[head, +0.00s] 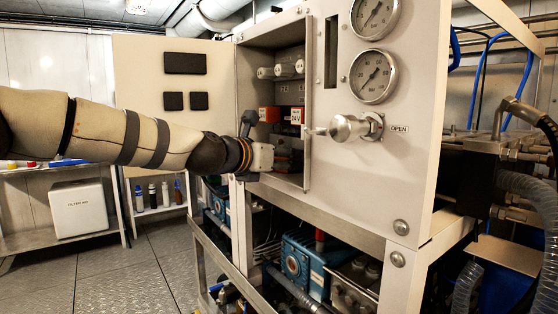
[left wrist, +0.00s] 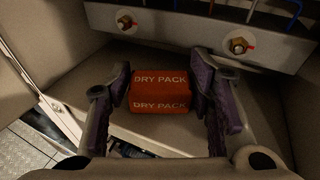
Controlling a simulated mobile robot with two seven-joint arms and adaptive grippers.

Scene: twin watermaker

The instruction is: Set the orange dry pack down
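The orange dry pack (left wrist: 160,92), a small block with white "DRY PACK" lettering, shows in the left wrist view. It lies between the two purple-padded fingers of my left gripper (left wrist: 162,85). In the head view my left gripper (head: 262,157) reaches into the open cabinet, and I cannot make out the pack there. My right gripper is not in view.
A panel with bolts (left wrist: 238,45) and coloured lines stands behind the pack. In the head view, orange-fronted units (head: 297,116) sit behind the gripper inside the cabinet. The open door (head: 150,70) is at its left, and the gauge panel with a knob (head: 347,127) is at its right.

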